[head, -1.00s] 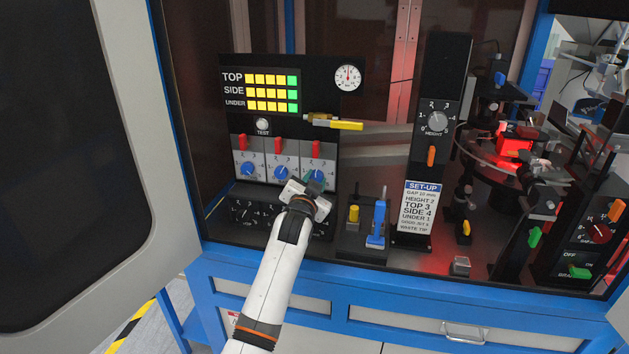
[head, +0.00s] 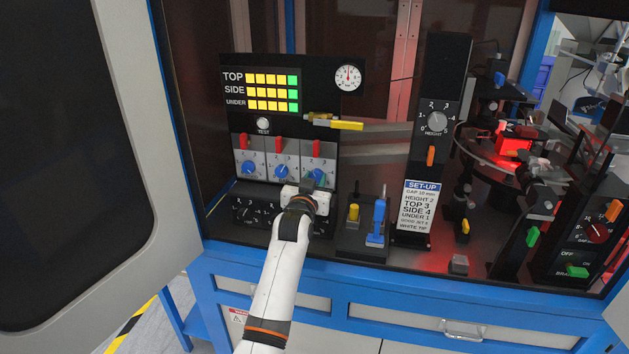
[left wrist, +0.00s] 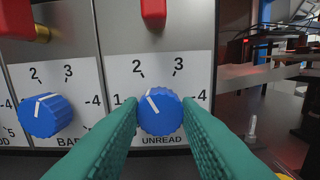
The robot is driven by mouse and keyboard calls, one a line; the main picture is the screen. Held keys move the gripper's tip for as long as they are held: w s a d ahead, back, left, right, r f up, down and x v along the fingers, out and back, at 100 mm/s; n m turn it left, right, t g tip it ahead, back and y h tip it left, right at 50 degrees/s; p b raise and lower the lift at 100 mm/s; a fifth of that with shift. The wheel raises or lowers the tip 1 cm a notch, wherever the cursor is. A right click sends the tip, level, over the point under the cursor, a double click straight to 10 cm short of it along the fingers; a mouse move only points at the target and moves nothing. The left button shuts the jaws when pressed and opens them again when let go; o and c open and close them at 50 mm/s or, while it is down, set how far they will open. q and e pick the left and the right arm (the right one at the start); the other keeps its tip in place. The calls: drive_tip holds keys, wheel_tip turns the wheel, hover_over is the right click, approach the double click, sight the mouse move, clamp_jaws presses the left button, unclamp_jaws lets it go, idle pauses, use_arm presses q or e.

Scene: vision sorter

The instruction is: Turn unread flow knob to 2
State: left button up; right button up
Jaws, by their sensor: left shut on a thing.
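The unread flow knob is a blue dial (left wrist: 160,113) with a white pointer line, on a grey panel marked UNREAD. Its pointer slants up and left, in line with the 2 mark. In the head view the knob (head: 318,174) shows just above my gripper. My left gripper (left wrist: 162,118) is shut on the knob, with one green finger pad on each side. It also shows in the head view (head: 305,190) at the panel's lower right. My right gripper is not in view.
A similar blue knob (left wrist: 40,115) sits to the left, and another (head: 247,169) farther left. Red levers (head: 318,149) stand above the knobs. A dark panel (head: 255,210) lies below. A stand with a blue handle (head: 379,215) and a set-up card (head: 418,206) stand to the right.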

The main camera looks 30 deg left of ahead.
use_arm(q)
drive_tip(key=shift+f, duration=0.15)
drive_tip(key=o, duration=1)
drive_tip(key=shift+s+d, duration=0.15)
drive_tip(key=shift+s, duration=0.4)
drive_tip(key=b+v, duration=0.2)
drive_tip(key=v, duration=0.9)
drive_tip(key=shift+b, duration=0.35)
